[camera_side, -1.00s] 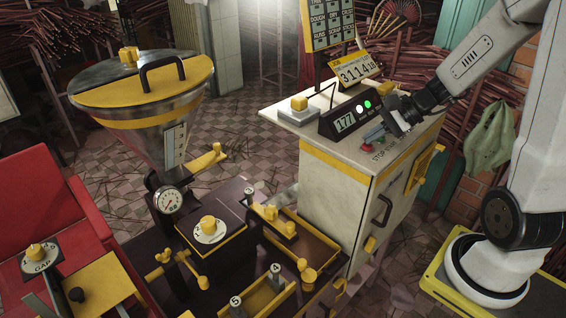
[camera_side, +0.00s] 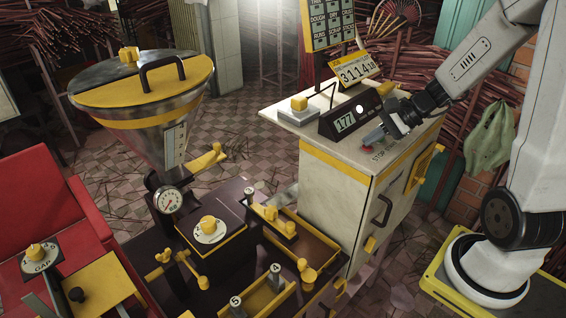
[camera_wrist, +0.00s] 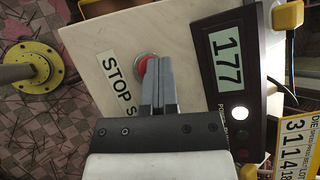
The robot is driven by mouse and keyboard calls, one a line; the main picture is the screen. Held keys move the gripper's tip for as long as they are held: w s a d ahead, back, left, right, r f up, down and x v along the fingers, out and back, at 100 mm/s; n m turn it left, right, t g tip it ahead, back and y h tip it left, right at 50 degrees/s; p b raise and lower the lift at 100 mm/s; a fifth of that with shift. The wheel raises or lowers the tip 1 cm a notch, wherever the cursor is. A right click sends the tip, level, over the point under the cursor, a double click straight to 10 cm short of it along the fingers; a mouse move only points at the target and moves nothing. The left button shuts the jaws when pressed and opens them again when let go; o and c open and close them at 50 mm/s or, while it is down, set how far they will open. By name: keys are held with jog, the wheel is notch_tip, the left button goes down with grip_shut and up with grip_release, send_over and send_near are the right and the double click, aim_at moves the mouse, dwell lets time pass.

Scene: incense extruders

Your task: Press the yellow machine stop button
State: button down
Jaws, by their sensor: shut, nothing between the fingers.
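The stop button is red (camera_wrist: 143,64) with a pale metal ring, set in the cabinet top beside the "STOP" label (camera_wrist: 116,82). My gripper (camera_wrist: 158,62) is shut and empty, with its fingertips over the button and covering part of it in the wrist view. The tips look to be at or on the button; how far it is pressed is hidden. In the side view my gripper (camera_side: 373,138) points down at the cabinet top (camera_side: 345,150), and the button is mostly hidden behind the fingers.
A dark display box (camera_side: 345,120) reading 177 stands close beside my gripper, with a white lamp lit. A yellow-capped button box (camera_side: 299,103) and a yellow number sign (camera_side: 355,70) are near it. The hopper machine (camera_side: 140,90) stands at left.

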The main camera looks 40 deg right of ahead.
aim_at(369, 148)
jog(key=shift+r, duration=0.95)
jog(key=shift+r, duration=0.15)
jog(key=shift+r, duration=2.35)
jog(key=shift+a+f+n+g, duration=0.3)
jog(key=shift+a, duration=0.05)
jog(key=s+a+f+n+g+h, duration=0.3)
jog(key=a+f+n+h, duration=0.3)
jog(key=a+f+n, duration=0.5)
jog(key=n, duration=0.7)
jog(key=shift+s+a+f+g, duration=0.15)
jog(key=shift+a+g, duration=0.1)
jog(key=shift+g, duration=0.15)
